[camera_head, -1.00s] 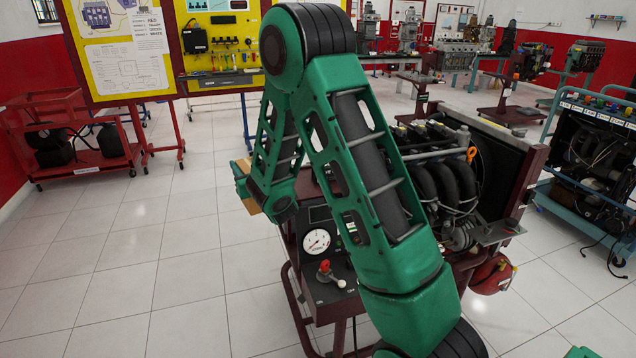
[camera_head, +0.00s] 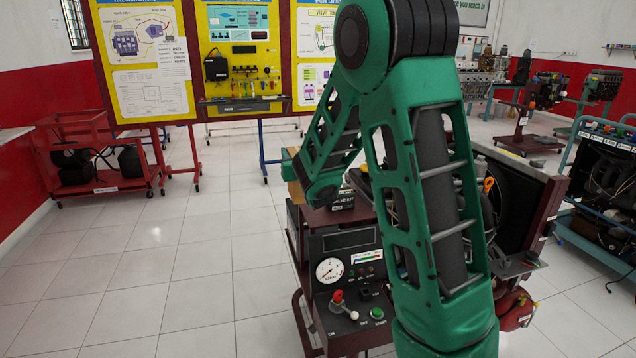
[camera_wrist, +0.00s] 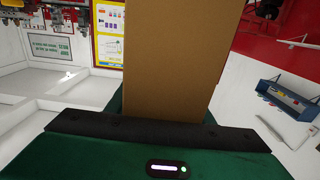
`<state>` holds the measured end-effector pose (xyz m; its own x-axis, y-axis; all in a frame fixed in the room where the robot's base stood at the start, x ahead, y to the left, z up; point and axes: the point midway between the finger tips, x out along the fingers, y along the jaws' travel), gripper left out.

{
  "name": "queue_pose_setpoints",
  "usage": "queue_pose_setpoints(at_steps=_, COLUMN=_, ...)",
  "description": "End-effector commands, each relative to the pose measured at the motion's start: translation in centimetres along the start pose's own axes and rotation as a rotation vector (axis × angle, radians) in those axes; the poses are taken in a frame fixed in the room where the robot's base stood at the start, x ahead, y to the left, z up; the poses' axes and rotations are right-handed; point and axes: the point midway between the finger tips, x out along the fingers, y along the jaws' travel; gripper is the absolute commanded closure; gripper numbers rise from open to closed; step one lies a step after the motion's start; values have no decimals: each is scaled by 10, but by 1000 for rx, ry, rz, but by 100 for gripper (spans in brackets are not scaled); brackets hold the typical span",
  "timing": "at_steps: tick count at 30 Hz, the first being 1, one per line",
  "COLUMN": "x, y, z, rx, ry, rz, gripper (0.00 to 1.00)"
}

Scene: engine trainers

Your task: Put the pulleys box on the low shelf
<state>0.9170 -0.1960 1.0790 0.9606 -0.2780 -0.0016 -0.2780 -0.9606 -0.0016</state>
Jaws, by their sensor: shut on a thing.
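A plain brown cardboard box (camera_wrist: 172,55) fills the middle of the wrist view, rising from my gripper (camera_wrist: 160,112). No label shows on its visible face, so I cannot confirm it is the pulleys box. In the head view, only a tan strip of the box (camera_head: 298,191) shows beside my green gripper (camera_head: 291,160), mostly hidden by my arm. My gripper is shut on this box and holds it near the left side of the engine trainer. I cannot tell which surface is the low shelf.
The maroon engine trainer (camera_head: 345,322) with gauge stands close ahead, a small dark kit box (camera_head: 343,201) on it. A red cart (camera_head: 105,187) stands at left, yellow display boards (camera_head: 236,60) behind. A blue rack trainer (camera_head: 600,190) is at right. The left floor is clear.

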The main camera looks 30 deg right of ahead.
Motion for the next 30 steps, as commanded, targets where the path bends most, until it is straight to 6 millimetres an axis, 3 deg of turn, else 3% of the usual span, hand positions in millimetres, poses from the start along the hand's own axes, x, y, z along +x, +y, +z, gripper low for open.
queue_pose_setpoints(at_steps=1, x=0, y=14, z=7, rx=-1, ry=-2, rz=6, gripper=98)
queue_pose_setpoints(at_steps=7, x=0, y=45, z=26, rx=1, ry=1, rz=7, gripper=98)
queue_pose_setpoints(at_steps=12, x=1, y=58, z=35, rx=0, ry=1, rz=2, gripper=98)
queue_pose_setpoints(at_steps=20, x=1, y=62, z=43, rx=0, ry=0, rz=0, gripper=98)
queue_pose_setpoints(at_steps=27, x=1, y=61, z=74, rx=-1, ry=-1, rz=1, gripper=98)
queue_pose_setpoints(at_steps=30, x=1, y=61, z=78, rx=0, ry=1, rz=0, gripper=98)
